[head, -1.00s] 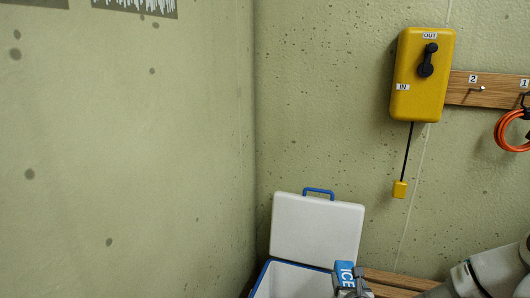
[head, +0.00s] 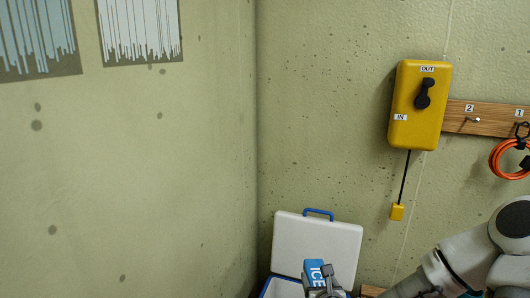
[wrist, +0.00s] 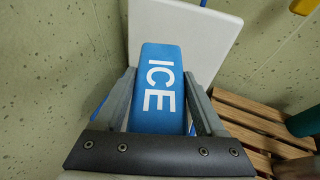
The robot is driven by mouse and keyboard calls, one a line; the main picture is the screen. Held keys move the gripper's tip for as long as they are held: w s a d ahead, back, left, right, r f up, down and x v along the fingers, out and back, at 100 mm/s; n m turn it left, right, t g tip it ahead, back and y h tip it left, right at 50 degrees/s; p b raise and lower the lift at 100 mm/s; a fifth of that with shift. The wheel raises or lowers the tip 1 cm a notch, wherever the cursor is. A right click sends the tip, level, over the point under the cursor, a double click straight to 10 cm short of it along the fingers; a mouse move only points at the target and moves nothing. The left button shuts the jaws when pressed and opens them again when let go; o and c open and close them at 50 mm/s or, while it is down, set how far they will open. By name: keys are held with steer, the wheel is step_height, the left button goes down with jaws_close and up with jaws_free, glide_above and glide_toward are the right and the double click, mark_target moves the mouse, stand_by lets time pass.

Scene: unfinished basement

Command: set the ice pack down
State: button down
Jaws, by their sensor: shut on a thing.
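The ice pack (head: 314,267) is a blue block with white ICE lettering. My gripper (wrist: 158,92) is shut on it, with one finger along each side; in the wrist view the pack (wrist: 150,60) points away from me. In the head view my gripper (head: 326,285) holds it at the bottom edge, in front of the open cooler. The white cooler lid (head: 310,241) with a blue handle stands up against the wall corner. Only part of the blue cooler rim (head: 267,287) shows. The pack's underside and most of the cooler's inside are hidden.
A wooden slatted surface (wrist: 262,125) lies right of the cooler, with a dark green object (wrist: 305,122) on it. A yellow wall box (head: 419,105) with a hanging cord is above. An orange coil (head: 510,158) hangs from a wooden hook rail (head: 480,118).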

mark_target(318, 277)
step_height(318, 277, up, 10)
steer(key=p, duration=0.8)
steer(key=shift+r+p, duration=0.2)
steer(key=shift+p, duration=0.2)
